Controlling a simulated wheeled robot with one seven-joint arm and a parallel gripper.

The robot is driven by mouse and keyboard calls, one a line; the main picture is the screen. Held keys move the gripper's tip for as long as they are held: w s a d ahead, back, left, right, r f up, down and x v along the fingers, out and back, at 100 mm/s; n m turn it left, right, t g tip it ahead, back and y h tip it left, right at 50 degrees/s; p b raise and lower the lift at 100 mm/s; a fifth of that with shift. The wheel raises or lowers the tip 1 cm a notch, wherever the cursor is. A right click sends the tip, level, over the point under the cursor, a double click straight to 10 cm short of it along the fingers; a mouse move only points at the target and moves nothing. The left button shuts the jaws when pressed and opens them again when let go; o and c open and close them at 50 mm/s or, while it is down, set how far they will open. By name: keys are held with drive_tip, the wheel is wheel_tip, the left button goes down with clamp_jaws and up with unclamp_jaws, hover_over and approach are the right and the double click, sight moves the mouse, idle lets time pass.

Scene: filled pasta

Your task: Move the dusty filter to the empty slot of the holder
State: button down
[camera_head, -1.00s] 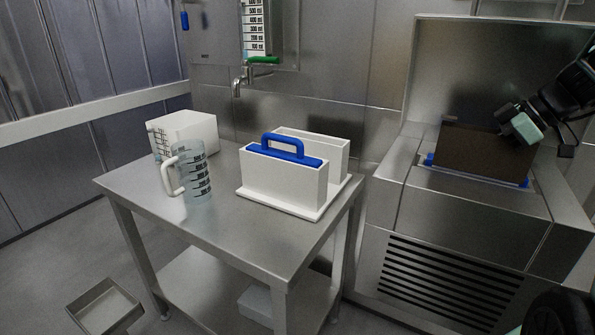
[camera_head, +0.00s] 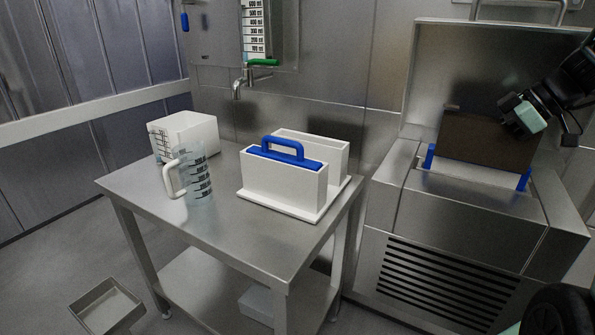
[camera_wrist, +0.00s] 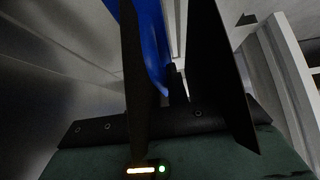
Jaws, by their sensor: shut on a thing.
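The dusty filter (camera_head: 486,138) is a dark brown panel standing upright above the blue-edged slot (camera_head: 431,158) of the steel machine at the right. My gripper (camera_head: 520,116) is at its upper right; the grip itself is hard to make out in the head view. In the wrist view, my gripper's dark fingers (camera_wrist: 172,85) have a blue piece (camera_wrist: 150,40) between them. The white holder (camera_head: 284,190) stands on the steel table. Its front slot has a filter with a blue handle (camera_head: 284,148); its rear slot (camera_head: 335,150) looks empty.
On the table (camera_head: 215,224), a clear measuring jug (camera_head: 198,180) and a white box (camera_head: 190,134) stand left of the holder. The machine's raised lid (camera_head: 450,60) is behind the filter. A gap separates table and machine. A grey tray (camera_head: 105,305) is at lower left.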

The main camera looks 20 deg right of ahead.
drive_tip(key=shift+r+p, duration=1)
drive_tip(key=shift+r, duration=1.15)
drive_tip(key=shift+a+r+p, duration=0.1)
drive_tip(key=shift+r+p, duration=0.65)
drive_tip(key=shift+r, duration=0.7)
drive_tip(key=shift+r+p, duration=1.15)
drive_tip(key=shift+r, duration=0.95)
